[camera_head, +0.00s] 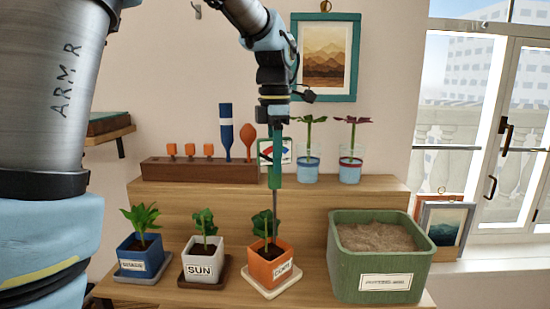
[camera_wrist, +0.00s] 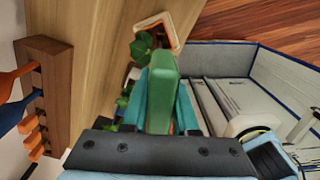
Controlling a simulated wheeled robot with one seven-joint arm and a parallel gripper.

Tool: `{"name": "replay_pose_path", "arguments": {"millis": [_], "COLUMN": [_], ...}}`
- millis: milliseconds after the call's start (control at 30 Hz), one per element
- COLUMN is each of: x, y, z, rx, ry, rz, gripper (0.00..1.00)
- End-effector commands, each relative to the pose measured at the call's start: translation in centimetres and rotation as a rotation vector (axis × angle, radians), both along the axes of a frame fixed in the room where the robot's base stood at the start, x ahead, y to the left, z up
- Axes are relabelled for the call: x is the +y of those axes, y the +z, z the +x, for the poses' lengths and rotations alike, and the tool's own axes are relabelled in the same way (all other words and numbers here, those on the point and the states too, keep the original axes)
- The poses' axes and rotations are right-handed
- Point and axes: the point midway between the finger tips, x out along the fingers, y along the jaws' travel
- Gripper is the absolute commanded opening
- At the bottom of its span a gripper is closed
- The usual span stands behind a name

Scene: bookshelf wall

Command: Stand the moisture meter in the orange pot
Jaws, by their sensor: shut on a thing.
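My gripper (camera_head: 275,128) is shut on the moisture meter (camera_head: 275,176), which has a green body and a thin dark probe pointing straight down. The meter hangs upright over the orange pot (camera_head: 264,268), a square pot with a white label, dark soil and a leafy plant, on a pale saucer (camera_head: 273,284). The probe runs down beside the leaves; I cannot tell whether its tip touches the soil. In the wrist view the meter's green body (camera_wrist: 163,92) sits between the teal fingers, and the orange pot (camera_wrist: 166,27) shows at the top.
A white pot (camera_head: 202,266) and a blue pot (camera_head: 143,262) stand left of the orange pot. A green planter (camera_head: 378,285) of soil stands right. A wooden rack (camera_head: 200,171) with tools and two glass-potted plants stand on the upper step behind.

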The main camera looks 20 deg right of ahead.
Motion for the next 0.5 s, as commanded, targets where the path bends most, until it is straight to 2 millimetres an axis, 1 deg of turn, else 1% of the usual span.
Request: {"name": "replay_pose_path", "arguments": {"millis": [500], "x": [0.0], "y": [-1.6], "z": [0.0], "rx": [0.000], "ry": [0.000], "rz": [0.000], "gripper": [0.00]}}
